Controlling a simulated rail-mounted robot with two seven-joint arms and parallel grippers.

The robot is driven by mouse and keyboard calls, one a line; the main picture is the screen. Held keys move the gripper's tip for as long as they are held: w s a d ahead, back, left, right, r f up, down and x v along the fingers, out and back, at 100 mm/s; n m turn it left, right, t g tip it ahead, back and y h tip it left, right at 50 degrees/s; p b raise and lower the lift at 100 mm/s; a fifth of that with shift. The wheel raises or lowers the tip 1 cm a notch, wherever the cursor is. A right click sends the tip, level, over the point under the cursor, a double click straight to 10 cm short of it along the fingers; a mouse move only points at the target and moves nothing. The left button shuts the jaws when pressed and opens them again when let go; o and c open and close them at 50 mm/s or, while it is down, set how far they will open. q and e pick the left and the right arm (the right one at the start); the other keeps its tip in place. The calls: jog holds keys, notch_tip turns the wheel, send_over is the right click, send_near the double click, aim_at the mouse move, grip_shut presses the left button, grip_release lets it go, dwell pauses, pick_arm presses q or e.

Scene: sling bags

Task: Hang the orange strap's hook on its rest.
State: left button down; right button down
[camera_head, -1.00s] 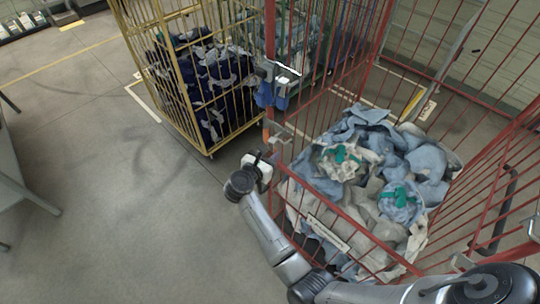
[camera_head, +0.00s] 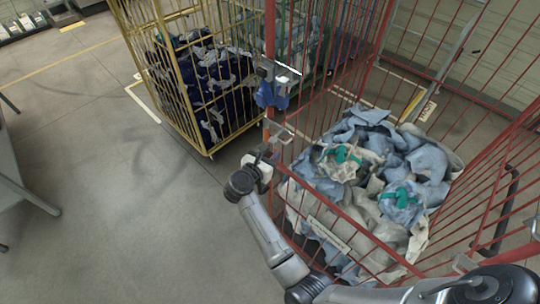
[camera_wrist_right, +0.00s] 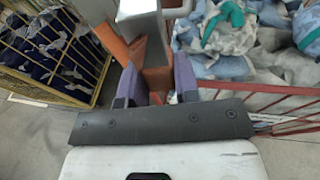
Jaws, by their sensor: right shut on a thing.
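My right gripper (camera_head: 266,158) is at the left front corner of the red cage, low beside its post. In the right wrist view its two purple fingers (camera_wrist_right: 157,78) are shut on the orange strap (camera_wrist_right: 154,84), which stands between them. A grey metal piece (camera_wrist_right: 140,18) sits just beyond the strap; I cannot tell whether it is the hook or part of the rest. In the head view a small metal bracket (camera_head: 284,133) juts from the cage corner above the gripper. The strap's hook is not clearly visible. My left gripper is not in view.
The red cage (camera_head: 352,223) holds light blue and grey bundles (camera_head: 375,160) with teal pieces. A yellow cage (camera_head: 180,90) with dark blue bundles stands behind left. A blue item (camera_head: 271,94) hangs on the red cage's post.

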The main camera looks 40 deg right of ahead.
jog(key=shift+d, duration=0.2)
jog(key=shift+w+d, duration=0.1)
jog(key=shift+d, duration=0.65)
jog(key=shift+w+d+b, duration=0.1)
jog(key=shift+d+b, duration=0.3)
jog(key=shift+d, duration=0.35)
jog(key=shift+f, duration=0.15)
jog(key=shift+f+b, duration=0.9)
jog(key=shift+b, duration=0.15)
